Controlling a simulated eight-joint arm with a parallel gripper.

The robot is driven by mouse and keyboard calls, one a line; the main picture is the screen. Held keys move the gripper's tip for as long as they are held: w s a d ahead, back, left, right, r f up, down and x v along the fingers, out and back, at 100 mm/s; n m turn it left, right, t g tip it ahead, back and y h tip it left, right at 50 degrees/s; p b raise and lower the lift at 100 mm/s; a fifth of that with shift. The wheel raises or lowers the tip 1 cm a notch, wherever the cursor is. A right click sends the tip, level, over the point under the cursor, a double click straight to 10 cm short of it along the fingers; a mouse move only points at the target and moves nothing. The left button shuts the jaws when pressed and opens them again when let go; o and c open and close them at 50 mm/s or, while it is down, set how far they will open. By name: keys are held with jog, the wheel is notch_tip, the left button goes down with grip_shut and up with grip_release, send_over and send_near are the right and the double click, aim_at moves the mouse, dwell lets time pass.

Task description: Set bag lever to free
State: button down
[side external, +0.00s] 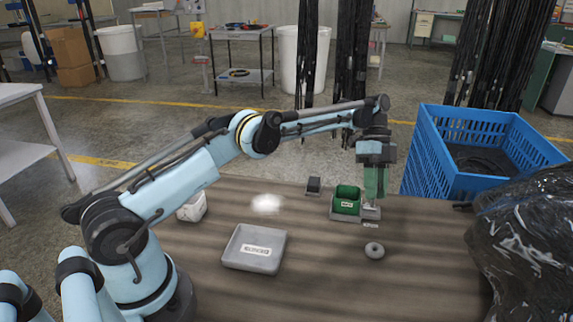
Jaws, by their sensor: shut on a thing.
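A small green open-topped bin (346,198) sits in a grey holder on the wooden table, with a white label on its front. At the holder's right end is a small light grey part (370,212), which looks like the bag lever; a tiny label lies just in front of it. My gripper (372,201) points straight down there, its green fingers shut on this part. The fingers hide most of it, so I cannot tell which setting it is in.
A grey ring (374,250) lies just in front of the lever. A labelled grey tray (254,249), white fluff (266,203) and a dark block (313,185) lie leftward. A blue crate (480,150) and black plastic bag (530,245) stand right. Black hoses (352,60) hang behind.

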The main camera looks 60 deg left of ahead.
dwell(0.3)
jog(key=c, duration=0.9)
grip_release()
jog(key=shift+r, duration=0.1)
notch_tip(320, 180, up, 4)
jog(key=shift+r, duration=0.1)
jog(key=s+d+r, duration=0.2)
jog(key=d, duration=0.1)
jog(key=s+d+r, duration=0.2)
jog(key=d, duration=0.1)
jog(key=s+d+r, duration=0.2)
jog(key=d, duration=0.1)
jog(key=shift+s+d+r, duration=0.2)
jog(key=shift+d+r, duration=0.15)
jog(key=shift+d, duration=0.05)
jog(key=shift+o, duration=0.2)
